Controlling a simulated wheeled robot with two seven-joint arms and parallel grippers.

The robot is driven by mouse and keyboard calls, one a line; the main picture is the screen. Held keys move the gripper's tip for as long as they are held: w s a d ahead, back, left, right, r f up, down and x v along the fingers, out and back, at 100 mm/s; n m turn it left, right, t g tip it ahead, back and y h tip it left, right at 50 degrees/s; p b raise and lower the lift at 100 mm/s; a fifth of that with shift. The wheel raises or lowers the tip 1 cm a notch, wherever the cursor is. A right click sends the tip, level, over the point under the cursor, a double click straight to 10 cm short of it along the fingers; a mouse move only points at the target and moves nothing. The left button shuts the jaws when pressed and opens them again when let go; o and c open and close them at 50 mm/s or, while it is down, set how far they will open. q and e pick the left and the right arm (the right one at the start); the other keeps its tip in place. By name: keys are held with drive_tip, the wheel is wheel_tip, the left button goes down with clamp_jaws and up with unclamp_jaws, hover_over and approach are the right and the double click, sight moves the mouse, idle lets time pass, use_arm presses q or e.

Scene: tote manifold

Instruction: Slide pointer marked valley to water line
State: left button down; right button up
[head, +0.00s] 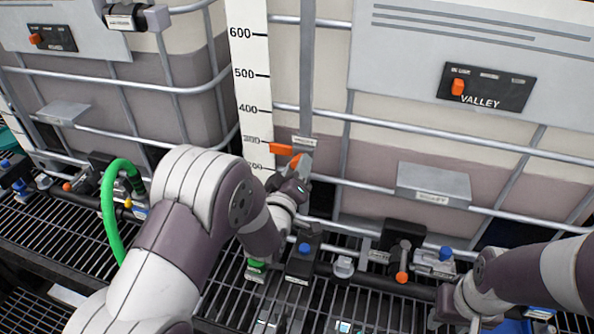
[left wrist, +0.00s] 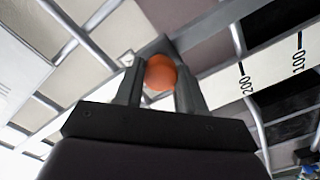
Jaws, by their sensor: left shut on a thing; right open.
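The pointer (head: 282,149) is an orange tab beside the white scale (head: 251,60), close to the 300 mark. It sits on a grey upright rail (head: 306,80); a small label there is too small to read. My left gripper (head: 297,168) is just below the tab, shut on the pointer's orange knob, which shows between the fingers in the left wrist view (left wrist: 160,73). The valley tote (head: 400,160) has a darker lower band, whose top edge lies near the pointer's height. My right gripper (head: 458,310) is at the lower right, its fingers mostly hidden by its arm.
A black panel marked VALLEY (head: 486,87) with an orange switch is on the tote's white plate. Metal cage bars (head: 420,136) cross the tote. A grey box (head: 433,184) hangs right of my left gripper. Valves (head: 402,262) and pipework stand on the grating below.

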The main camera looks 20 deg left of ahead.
use_arm(q)
drive_tip(key=c, duration=0.7)
unclamp_jaws()
drive_tip(key=s+b, duration=0.1)
drive_tip(key=s, duration=0.5)
drive_tip(key=s+b, duration=0.2)
drive_tip(key=s, duration=0.4)
drive_tip(key=shift+s+a, duration=0.2)
drive_tip(key=shift+s, duration=0.2)
